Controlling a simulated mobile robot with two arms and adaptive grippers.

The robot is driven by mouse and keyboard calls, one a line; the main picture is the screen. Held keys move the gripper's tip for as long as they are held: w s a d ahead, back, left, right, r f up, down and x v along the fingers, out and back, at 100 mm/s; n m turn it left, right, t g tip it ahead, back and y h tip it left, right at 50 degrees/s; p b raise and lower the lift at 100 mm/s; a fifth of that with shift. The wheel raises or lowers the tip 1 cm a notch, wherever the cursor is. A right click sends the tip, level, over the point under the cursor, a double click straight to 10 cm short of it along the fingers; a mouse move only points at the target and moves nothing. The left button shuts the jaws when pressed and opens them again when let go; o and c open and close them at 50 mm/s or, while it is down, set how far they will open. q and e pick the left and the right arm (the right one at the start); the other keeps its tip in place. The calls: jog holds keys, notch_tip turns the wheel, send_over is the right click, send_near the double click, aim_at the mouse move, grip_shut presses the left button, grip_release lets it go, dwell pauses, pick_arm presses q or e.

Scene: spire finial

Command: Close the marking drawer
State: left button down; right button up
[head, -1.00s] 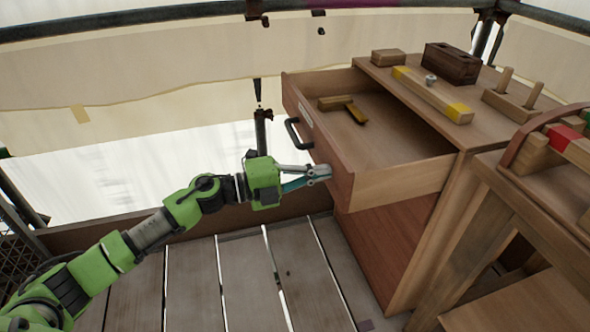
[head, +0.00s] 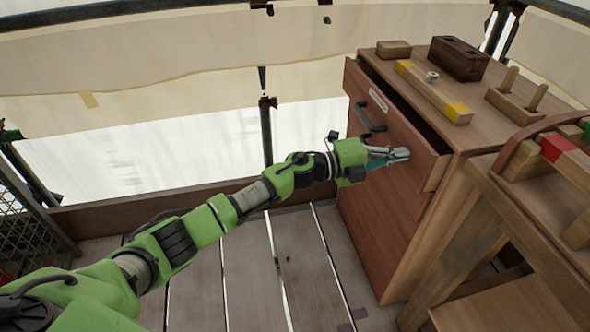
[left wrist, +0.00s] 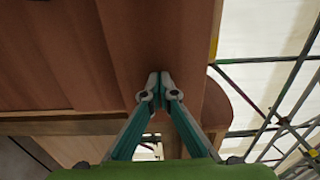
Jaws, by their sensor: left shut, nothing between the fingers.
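The marking drawer (head: 395,122) is the top drawer of the wooden cabinet (head: 378,215). It stands slightly out, with a narrow dark gap behind its front panel. Its dark handle (head: 368,118) and a pale label are on the front. My left gripper (head: 405,154) is shut and empty, with its fingertips at the drawer front, to the right of and below the handle. In the left wrist view the shut fingertips (left wrist: 159,88) point at the brown wood panel; I cannot tell whether they touch it. My right gripper is not in view.
On the cabinet top are a yellow-ended wooden bar (head: 432,90), a dark wooden block (head: 458,59) and a peg stand (head: 517,103). A wooden bench (head: 510,215) with a toolbox adjoins on the right. The plank floor left of the cabinet is clear.

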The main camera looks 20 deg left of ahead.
aim_at(416, 150)
pick_arm(q)
jog(key=x, duration=0.3)
jog(key=shift+w+d, duration=0.2)
jog(key=shift+d, duration=0.05)
jog(key=shift+r+b, duration=0.15)
jog(key=shift+b, duration=0.15)
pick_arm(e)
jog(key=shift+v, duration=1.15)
pick_arm(q)
jog(key=shift+w+r, duration=0.1)
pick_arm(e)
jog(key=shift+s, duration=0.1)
